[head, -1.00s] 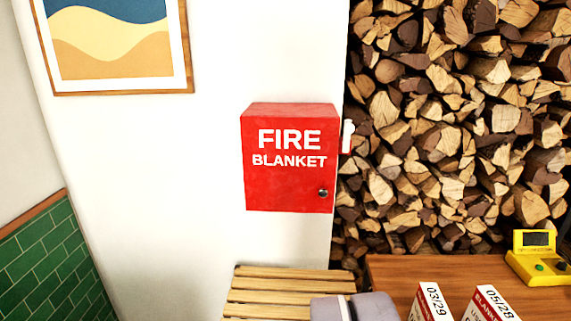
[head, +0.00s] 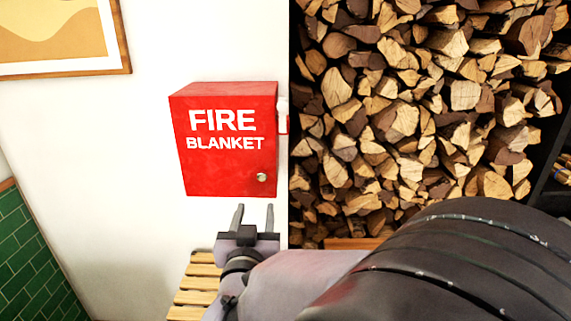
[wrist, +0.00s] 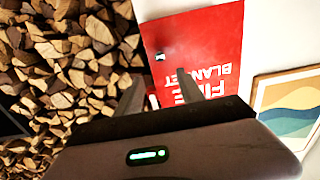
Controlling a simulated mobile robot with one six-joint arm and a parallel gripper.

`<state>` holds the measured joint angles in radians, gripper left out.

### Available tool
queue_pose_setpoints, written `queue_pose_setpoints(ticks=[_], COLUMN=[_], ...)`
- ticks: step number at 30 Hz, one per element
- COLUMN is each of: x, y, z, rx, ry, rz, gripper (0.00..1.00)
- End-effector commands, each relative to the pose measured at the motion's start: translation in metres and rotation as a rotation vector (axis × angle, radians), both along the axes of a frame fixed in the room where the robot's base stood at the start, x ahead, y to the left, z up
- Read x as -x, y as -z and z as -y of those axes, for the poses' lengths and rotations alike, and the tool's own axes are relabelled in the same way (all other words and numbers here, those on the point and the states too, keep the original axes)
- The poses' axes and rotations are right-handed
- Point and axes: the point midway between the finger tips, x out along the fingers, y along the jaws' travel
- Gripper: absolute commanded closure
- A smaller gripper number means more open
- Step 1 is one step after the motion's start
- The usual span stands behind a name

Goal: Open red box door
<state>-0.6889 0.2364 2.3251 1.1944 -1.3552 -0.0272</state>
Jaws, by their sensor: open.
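The red box (head: 222,160) hangs on the white wall, its door shut, with white "FIRE BLANKET" lettering. A small round metal knob (head: 262,178) sits at the door's lower right. My gripper (head: 254,211) is open and empty, just below the box in the head view, its fingers pointing up toward the knob and apart from it. In the wrist view the red box (wrist: 205,48) appears upside down beyond the open fingers (wrist: 158,92), with the knob (wrist: 160,57) between and beyond them.
Stacked firewood (head: 420,110) fills the right side beside the wall. A slatted wooden bench (head: 197,285) stands below the box. A framed picture (head: 60,38) hangs at upper left. A small white and red item (head: 283,115) is at the box's right side. My arm covers the lower right.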

Motion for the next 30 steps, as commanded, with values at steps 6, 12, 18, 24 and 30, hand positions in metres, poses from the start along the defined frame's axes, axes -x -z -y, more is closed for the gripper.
queue_pose_setpoints(ticks=[6, 12, 18, 24, 30], x=[-0.068, -0.119, -0.141, -0.144, -0.144], y=[0.001, 0.001, 0.0, 0.0, -0.001], z=[0.004, 0.006, 0.006, 0.006, 0.006], rx=[-0.001, -0.001, -0.001, 0.0, -0.001], ry=[0.003, 0.002, 0.0, -0.001, -0.001], rz=[0.001, 0.0, -0.001, -0.001, 0.0], gripper=[0.54, 0.54, 0.54, 0.54, 0.76])
